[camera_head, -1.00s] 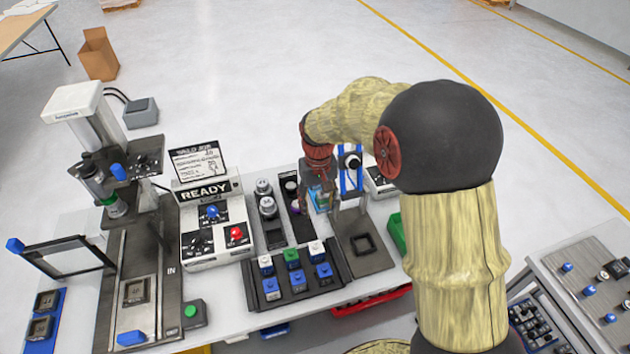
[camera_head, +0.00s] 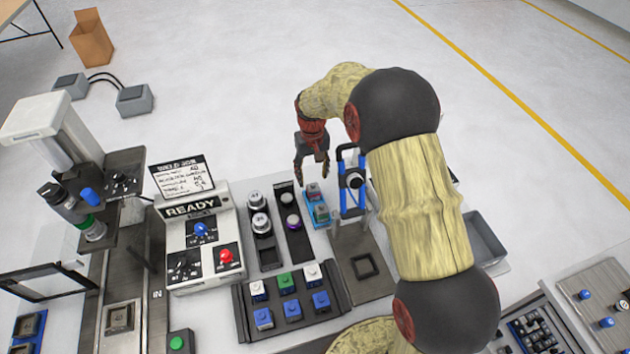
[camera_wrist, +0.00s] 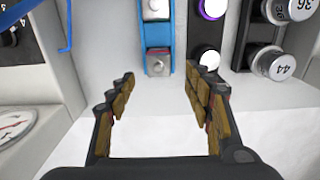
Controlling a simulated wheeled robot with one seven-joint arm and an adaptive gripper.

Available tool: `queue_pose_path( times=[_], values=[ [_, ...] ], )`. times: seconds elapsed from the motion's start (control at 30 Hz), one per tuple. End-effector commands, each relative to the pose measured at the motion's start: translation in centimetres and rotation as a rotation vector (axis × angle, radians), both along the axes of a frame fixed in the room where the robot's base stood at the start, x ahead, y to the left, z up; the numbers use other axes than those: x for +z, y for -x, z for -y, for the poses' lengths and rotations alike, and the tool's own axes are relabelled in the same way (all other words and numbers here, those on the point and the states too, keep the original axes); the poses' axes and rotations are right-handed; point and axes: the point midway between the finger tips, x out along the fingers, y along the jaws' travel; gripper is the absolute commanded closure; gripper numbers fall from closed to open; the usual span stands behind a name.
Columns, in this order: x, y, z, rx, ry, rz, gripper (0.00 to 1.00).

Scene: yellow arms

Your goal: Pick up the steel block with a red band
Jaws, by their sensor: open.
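A narrow blue tray (camera_head: 308,206) on the table holds two small grey steel blocks, a far one (camera_head: 313,191) and a near one (camera_head: 321,213). In the wrist view, one block (camera_wrist: 157,63) sits at the tray's end closest to my gripper, and the other (camera_wrist: 155,9) is cut by the top edge. My gripper (camera_head: 312,172) is open and empty at the tray's far end. In the wrist view its fingers (camera_wrist: 160,80) are spread, with the closest block beyond them.
A blue upright frame (camera_head: 352,185) stands right of the tray. A dark rack (camera_head: 294,238) with round parts is to its left, and numbered cylinders (camera_wrist: 275,62) stand beyond. A rack of coloured blocks (camera_head: 328,312) lies in front.

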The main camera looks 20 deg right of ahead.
Motion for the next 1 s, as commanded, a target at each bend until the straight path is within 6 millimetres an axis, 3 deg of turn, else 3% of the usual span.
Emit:
queue_pose_path(
  times=[0.43, 0.73, 1.0],
  values=[
    [-3.5, 0.1, 0.0, 0.000, 0.000, -0.002, 0.48],
    [-7.5, 0.2, 0.1, 0.000, 0.000, -0.001, 0.48],
    [-7.8, 0.2, 0.1, 0.000, 0.000, 0.000, 0.49]
  ],
)
